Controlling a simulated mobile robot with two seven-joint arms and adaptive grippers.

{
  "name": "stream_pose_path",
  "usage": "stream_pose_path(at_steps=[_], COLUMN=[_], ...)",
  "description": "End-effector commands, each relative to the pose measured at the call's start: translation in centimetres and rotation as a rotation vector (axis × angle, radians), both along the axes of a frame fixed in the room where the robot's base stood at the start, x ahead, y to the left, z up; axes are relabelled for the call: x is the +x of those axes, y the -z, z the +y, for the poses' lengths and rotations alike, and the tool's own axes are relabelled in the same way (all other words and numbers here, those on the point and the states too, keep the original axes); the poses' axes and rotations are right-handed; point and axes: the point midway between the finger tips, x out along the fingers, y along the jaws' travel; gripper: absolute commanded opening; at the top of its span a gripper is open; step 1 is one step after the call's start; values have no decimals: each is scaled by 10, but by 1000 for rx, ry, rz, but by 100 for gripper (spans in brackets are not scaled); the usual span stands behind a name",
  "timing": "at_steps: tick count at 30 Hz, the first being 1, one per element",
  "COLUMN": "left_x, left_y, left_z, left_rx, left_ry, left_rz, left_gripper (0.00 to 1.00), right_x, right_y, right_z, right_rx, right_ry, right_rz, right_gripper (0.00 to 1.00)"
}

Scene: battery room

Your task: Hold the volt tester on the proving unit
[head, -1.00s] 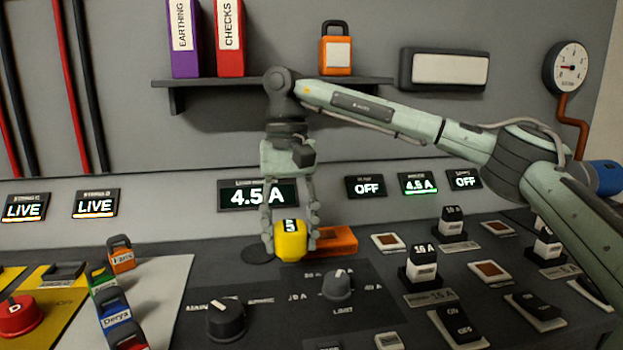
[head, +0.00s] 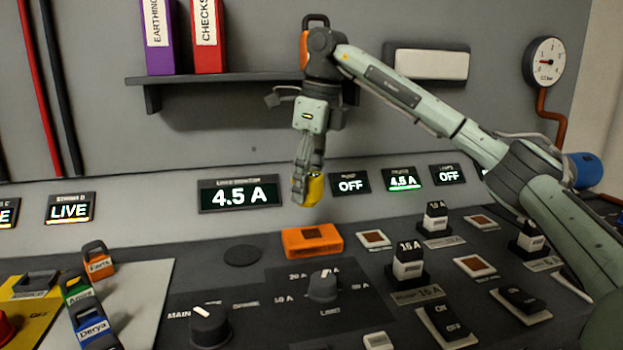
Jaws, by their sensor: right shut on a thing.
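The yellow volt tester (head: 313,190) is between the fingers of my right gripper (head: 307,188), which is shut on it. The fingers cover part of the tester, and its display face is not visible. The orange block that looks like the proving unit (head: 312,240) lies on the dark console, with a dark square on its top. The tester hangs above the block, with a clear gap between them. My left gripper is not in view.
A flat dark disc (head: 242,256) lies left of the orange block. Knobs (head: 323,286) and switches (head: 408,262) stand in front and to the right. Colored padlocks (head: 96,260) sit on the left. A shelf (head: 215,80) with binders and an orange lock is behind.

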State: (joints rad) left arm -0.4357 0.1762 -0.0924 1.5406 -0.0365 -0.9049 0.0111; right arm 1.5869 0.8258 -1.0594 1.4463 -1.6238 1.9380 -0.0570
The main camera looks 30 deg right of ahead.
Motion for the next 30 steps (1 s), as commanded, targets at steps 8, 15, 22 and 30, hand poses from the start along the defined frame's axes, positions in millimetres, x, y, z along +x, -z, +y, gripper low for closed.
stream_pose_path(at_steps=[8,15,22,30], left_x=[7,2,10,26], left_y=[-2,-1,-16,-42], left_z=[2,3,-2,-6], left_rx=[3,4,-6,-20], left_ry=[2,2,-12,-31], left_rz=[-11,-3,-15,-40], left_gripper=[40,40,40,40], right_x=[2,1,2,2], right_y=[-1,20,36,48], right_z=[-9,-10,-9,-9], right_rx=[0,-2,-1,0], right_ry=[175,176,174,173], right_rz=[0,2,0,-1], right_gripper=[23,23,23,23])
